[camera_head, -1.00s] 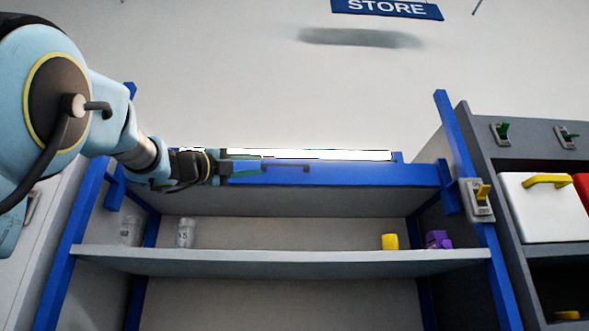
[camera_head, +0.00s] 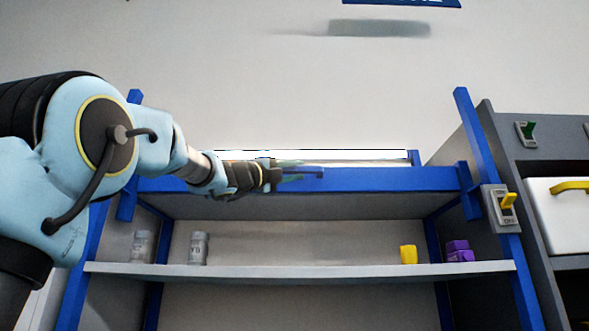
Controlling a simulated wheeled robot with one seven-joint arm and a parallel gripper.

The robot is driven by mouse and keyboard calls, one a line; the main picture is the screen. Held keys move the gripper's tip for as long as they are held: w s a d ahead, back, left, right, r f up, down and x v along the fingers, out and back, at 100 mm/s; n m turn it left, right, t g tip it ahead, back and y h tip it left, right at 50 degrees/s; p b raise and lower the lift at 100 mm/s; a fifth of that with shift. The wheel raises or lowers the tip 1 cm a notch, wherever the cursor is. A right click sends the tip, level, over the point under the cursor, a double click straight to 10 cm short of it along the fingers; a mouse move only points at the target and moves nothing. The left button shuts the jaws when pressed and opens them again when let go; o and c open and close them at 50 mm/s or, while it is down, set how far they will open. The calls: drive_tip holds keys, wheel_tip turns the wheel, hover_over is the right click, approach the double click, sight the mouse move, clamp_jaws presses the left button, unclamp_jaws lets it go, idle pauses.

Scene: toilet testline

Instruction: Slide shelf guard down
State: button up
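The shelf guard is not clearly told apart from the frame. A blue bar (camera_head: 400,179) runs across the top front of the shelf unit, between two blue side posts. A thin blue handle-like piece (camera_head: 312,172) shows along its upper edge. My gripper (camera_head: 290,178) is in front of the bar, left of its middle, at the left end of that piece. The fingers are small and blurred, so I cannot tell if they touch it or hold anything. A bright white strip (camera_head: 345,154) lies behind the bar.
The shelf board (camera_head: 320,271) below holds two grey cans, a yellow item (camera_head: 408,254) and a purple item (camera_head: 458,251). A yellow switch (camera_head: 507,201) sits on the right post. A grey cabinet (camera_head: 500,135) with a white box (camera_head: 560,215) stands at right.

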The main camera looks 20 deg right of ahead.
drive_tip(key=shift+c, duration=0.3)
clamp_jaws()
idle(1.0)
